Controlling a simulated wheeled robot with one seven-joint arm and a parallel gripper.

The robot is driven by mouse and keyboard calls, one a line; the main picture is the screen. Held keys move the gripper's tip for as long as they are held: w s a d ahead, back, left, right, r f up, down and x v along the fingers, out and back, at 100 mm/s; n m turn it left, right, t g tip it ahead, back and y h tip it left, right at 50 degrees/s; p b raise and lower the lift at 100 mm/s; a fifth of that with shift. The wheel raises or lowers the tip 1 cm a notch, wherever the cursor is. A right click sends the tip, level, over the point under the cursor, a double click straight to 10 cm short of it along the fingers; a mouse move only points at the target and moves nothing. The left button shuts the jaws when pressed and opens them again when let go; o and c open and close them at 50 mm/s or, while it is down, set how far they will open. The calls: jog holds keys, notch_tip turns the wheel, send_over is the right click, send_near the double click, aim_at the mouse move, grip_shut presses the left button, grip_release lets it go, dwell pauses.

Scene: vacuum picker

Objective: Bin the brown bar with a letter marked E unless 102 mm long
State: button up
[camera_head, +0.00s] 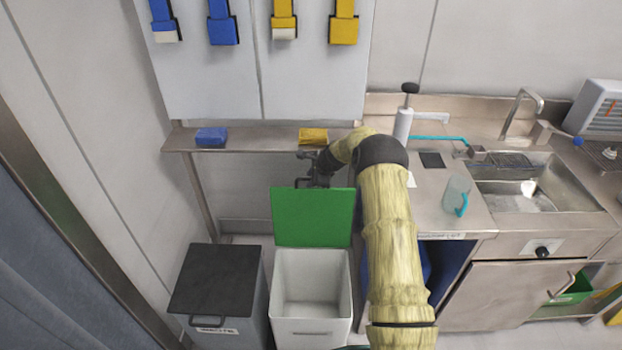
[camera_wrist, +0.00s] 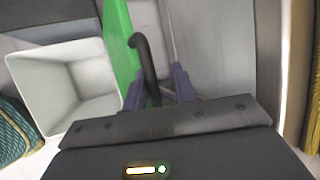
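No brown bar and no letter E can be made out in either view. The white bin (camera_head: 311,322) stands open with its green lid (camera_head: 312,217) raised at the back; its visible inside looks empty. The wrist view shows the same bin (camera_wrist: 28,68) at left and the green lid (camera_wrist: 117,30) edge-on. My gripper (camera_head: 316,178) is at the lid's upper edge. In the wrist view, my gripper's fingers (camera_wrist: 158,80) are apart, with the lid's black curved handle (camera_wrist: 143,48) between them. Whether a finger touches the handle is unclear.
A grey bin with a shut black lid (camera_head: 215,278) stands left of the white bin. A narrow shelf (camera_head: 255,140) above carries a blue block (camera_head: 211,137) and a yellow one (camera_head: 313,135). The sink counter (camera_head: 425,205) at right holds a clear jug (camera_head: 456,195).

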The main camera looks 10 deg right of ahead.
jog(key=shift+s+d+f, duration=0.25)
jog(key=shift+s+f, duration=0.1)
jog(key=shift+s+d+r, duration=0.15)
jog(key=shift+r, duration=0.4)
jog(key=b+v, duration=0.1)
jog(key=v, duration=1.5)
jog(key=shift+r+b, duration=0.35)
jog(key=shift+b, duration=0.05)
jog(key=shift+a, duration=0.25)
jog(key=s+a+r+n+g+h+p, duration=0.1)
jog(key=s+a+r+n+p, duration=0.1)
jog(key=s+n, duration=0.4)
jog(key=s+a+r+n+g+h+p, duration=0.1)
jog(key=s+n, duration=0.6)
jog(key=s, duration=1)
jog(key=s+a+r+n+g+h+p, duration=0.1)
jog(key=s+a+n, duration=0.4)
jog(key=s, duration=0.6)
jog(key=shift+s+r+n+p, duration=0.2)
jog(key=shift+r+n+p, duration=0.6)
jog(key=shift+r+p, duration=0.1)
